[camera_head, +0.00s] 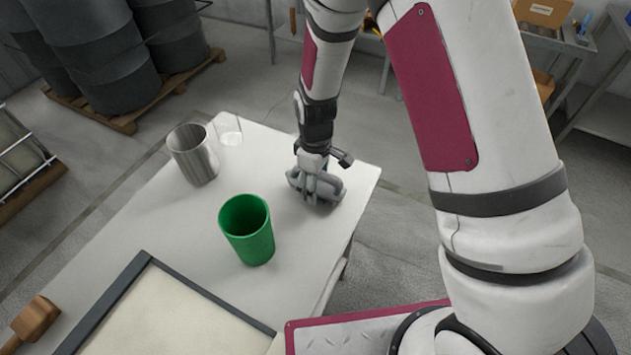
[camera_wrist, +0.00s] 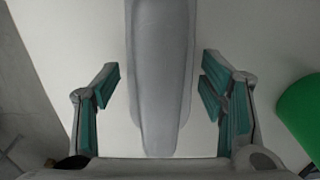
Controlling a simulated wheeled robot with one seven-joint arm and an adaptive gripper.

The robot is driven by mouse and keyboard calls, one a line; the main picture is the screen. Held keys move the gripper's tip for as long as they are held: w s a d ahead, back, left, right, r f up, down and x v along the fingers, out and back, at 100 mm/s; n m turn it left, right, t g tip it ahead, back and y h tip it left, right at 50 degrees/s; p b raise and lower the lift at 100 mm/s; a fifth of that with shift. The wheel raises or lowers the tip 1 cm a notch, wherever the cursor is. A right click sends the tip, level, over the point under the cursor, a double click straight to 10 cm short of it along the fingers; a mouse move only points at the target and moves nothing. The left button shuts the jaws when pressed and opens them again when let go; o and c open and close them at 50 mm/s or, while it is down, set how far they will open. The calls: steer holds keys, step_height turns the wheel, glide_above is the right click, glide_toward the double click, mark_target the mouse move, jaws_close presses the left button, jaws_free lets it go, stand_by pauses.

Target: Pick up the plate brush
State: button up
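My gripper (camera_head: 316,200) is low over the right end of the white table, pointing down. In the wrist view its two teal-padded fingers (camera_wrist: 165,108) are open. A long, smooth grey piece (camera_wrist: 162,75) with a rounded, tapering end lies between them, with a gap on each side. It looks like a handle, possibly the plate brush's; no bristles show, so I cannot tell for sure. In the head view my gripper mostly hides what is under it.
A green cup (camera_head: 247,232) stands left of my gripper and shows at the wrist view's right edge (camera_wrist: 302,110). A metal beaker (camera_head: 193,155) and a clear glass (camera_head: 228,128) stand behind. A dark-framed tray (camera_head: 130,275) and a wooden block tool (camera_head: 36,318) are in front.

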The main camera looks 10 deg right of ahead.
steer(key=c, duration=0.8)
steer(key=shift+c, duration=0.4)
steer(key=shift+r, duration=0.85)
step_height(320, 180, up, 2)
steer(key=shift+r+b, duration=0.1)
steer(key=shift+b, duration=0.25)
steer(key=s, duration=1)
steer(key=s+r, duration=0.1)
steer(key=s, duration=0.5)
steer(key=shift+d, duration=0.1)
